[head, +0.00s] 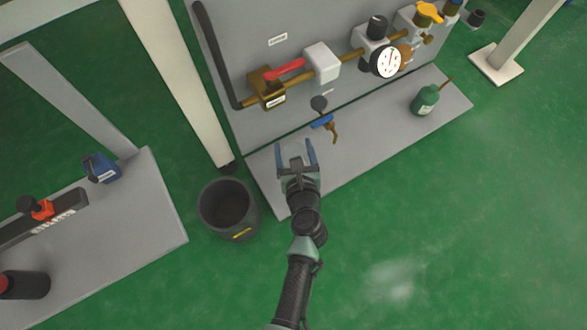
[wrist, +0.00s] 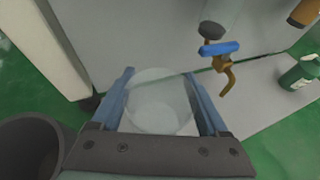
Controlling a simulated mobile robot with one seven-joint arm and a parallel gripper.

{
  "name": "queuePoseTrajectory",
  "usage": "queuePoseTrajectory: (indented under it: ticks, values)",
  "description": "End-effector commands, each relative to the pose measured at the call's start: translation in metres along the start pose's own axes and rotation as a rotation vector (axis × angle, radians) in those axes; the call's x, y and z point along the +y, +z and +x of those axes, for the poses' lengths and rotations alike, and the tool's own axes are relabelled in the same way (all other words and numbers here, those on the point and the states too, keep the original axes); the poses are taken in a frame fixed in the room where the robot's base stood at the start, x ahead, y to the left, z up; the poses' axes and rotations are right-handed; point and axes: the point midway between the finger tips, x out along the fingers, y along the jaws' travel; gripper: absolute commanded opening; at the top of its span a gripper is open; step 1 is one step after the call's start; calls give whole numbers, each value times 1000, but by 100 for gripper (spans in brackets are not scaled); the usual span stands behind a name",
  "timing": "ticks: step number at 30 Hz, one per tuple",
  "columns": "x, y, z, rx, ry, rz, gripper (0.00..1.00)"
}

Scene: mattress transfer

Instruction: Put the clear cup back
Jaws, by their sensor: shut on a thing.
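The clear cup (wrist: 160,103) is a see-through round vessel between my gripper's two blue fingers in the wrist view. In the head view the cup (head: 294,154) shows only faintly between the fingertips. My gripper (head: 296,148) is shut on the cup, one finger on each side; it also shows in the wrist view (wrist: 160,85). It is over the left part of the grey ledge (head: 375,150). A brass tap with a blue handle (head: 322,122) is just beyond the gripper and to its right. I cannot tell whether the cup touches the ledge.
A dark bucket (head: 228,207) stands on the green floor left of my gripper. A green bottle (head: 425,99) stands on the ledge's right part. A panel with pipes and a gauge (head: 385,61) rises behind. A grey table (head: 120,235) holds a blue container (head: 101,168) at left.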

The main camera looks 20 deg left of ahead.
Motion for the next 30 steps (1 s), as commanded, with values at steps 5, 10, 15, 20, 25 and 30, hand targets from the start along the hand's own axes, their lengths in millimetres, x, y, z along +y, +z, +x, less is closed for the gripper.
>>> queuePoseTrajectory:
  ticks: [5, 10, 15, 20, 25, 30]
  values:
    - [4, -20, 10, -2, 0, -1, 14]
    - [5, -38, 17, -2, 0, -1, 14]
    - [5, -64, 28, -1, 0, -2, 14]
    - [4, -76, 33, -2, 0, -1, 14]
    - [4, -84, 37, -2, 0, -1, 14]
    - [5, -104, 45, -2, 1, -1, 14]
